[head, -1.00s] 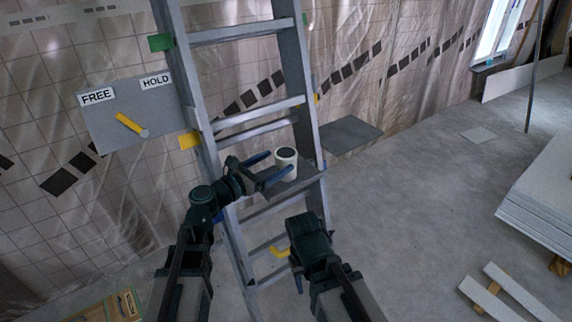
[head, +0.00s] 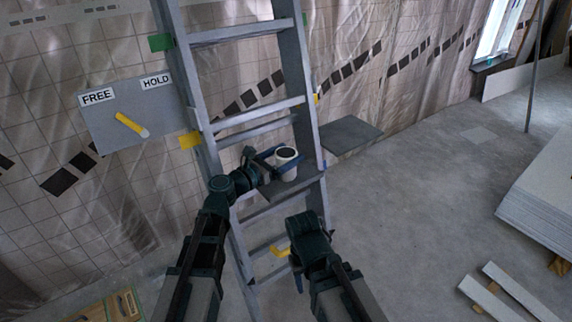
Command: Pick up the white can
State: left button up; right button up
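The white can (head: 286,174), with a dark top, stands upright on a small grey shelf (head: 287,191) on the ladder. My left gripper (head: 279,161) reaches in from the left at the can's height. Its blue fingers are apart, one on the far side of the can and one across its near side, so the can is between them. I see no clear grip on the can. My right gripper (head: 297,279) is low in front of the ladder, pointing down. Its wrist hides most of it, and nothing shows in it.
The grey ladder (head: 300,82) stands close around the can, with rails on both sides. A grey panel with FREE and HOLD labels and a yellow lever (head: 132,125) is at left. Stacked boards (head: 545,200) lie at right. The floor right of the ladder is mostly clear.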

pick_arm(q)
jog(key=c, duration=0.6)
jog(key=shift+o, duration=0.2)
jog(key=shift+r, duration=0.2)
